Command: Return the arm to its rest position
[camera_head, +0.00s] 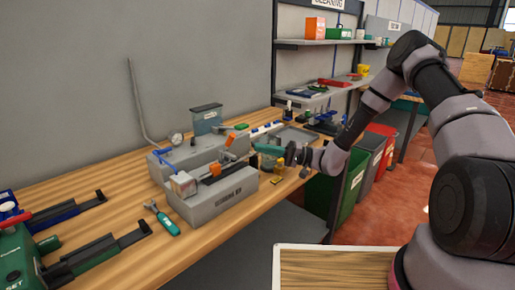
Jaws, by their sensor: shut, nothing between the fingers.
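My arm reaches from the right edge of the view, bends at the top, and comes down over the right end of the wooden workbench (120,215). My gripper (291,154) is small and dark in this view. It is shut with nothing between its fingers. It is close to a teal part (267,150) at the right end of the grey dispenser unit (222,196); I cannot tell whether they touch.
A teal-handled tool (163,219) lies left of the dispenser. Shelves (318,42) rise at the back. Green (352,180) and red (386,141) bins stand beyond the bench's right edge.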

